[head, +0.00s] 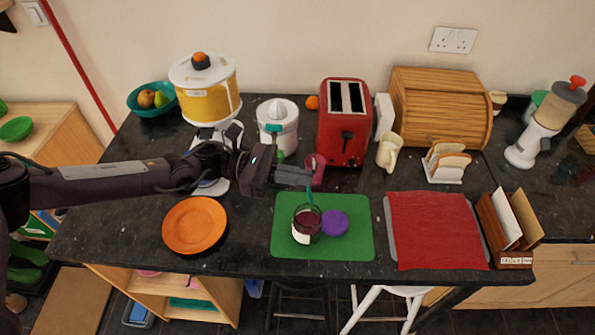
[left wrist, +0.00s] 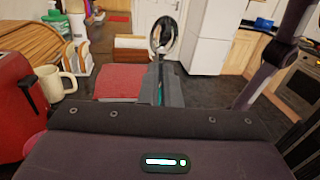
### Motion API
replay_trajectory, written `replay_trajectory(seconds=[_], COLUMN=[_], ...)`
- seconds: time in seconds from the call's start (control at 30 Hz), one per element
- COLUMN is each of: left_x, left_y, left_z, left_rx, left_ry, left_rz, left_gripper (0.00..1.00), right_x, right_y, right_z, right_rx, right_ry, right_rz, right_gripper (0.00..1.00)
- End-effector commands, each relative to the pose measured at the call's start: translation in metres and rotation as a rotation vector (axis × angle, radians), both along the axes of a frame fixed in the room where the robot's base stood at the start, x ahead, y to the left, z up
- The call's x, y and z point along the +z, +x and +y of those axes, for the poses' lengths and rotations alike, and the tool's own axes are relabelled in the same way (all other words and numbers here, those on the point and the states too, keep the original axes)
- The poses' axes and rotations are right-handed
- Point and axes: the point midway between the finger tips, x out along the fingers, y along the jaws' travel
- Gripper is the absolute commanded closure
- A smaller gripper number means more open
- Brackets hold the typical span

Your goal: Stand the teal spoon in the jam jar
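The teal spoon (head: 309,193) hangs from my left gripper (head: 310,177), which is shut on it. Its teal handle points down and ends just above the jam jar's mouth or at it; I cannot tell which. In the left wrist view, the spoon's dark oval bowl (left wrist: 165,35) stands up above the left gripper's fingers (left wrist: 160,88). The jam jar (head: 306,224), open glass with dark red jam and a pale label, stands upright on the green mat (head: 358,245). Its purple lid (head: 334,222) lies at its right. My right gripper is not in view.
An orange plate (head: 194,224) lies at the left. A red cloth (head: 438,230) lies right of the mat. The red toaster (head: 344,125), a white juicer (head: 278,125) and a cream mug (head: 390,150) stand behind.

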Motion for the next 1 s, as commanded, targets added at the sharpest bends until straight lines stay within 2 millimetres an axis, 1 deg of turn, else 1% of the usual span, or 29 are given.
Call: replay_trajectory(seconds=[0.03,0.4,1.0], left_x=[-0.007,-0.037,-0.086], left_y=[0.0,0.0,0.0], left_z=[0.0,0.0,0.0], left_rx=[-0.001,0.0,0.001], left_ry=[0.0,0.001,0.001], left_rz=[0.001,0.001,0.0], left_gripper=[1.0,1.0,1.0], right_x=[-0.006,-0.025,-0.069], right_y=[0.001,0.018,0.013], right_z=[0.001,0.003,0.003], right_rx=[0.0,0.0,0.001], right_ry=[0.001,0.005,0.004], right_rz=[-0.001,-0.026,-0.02], right_gripper=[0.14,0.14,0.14])
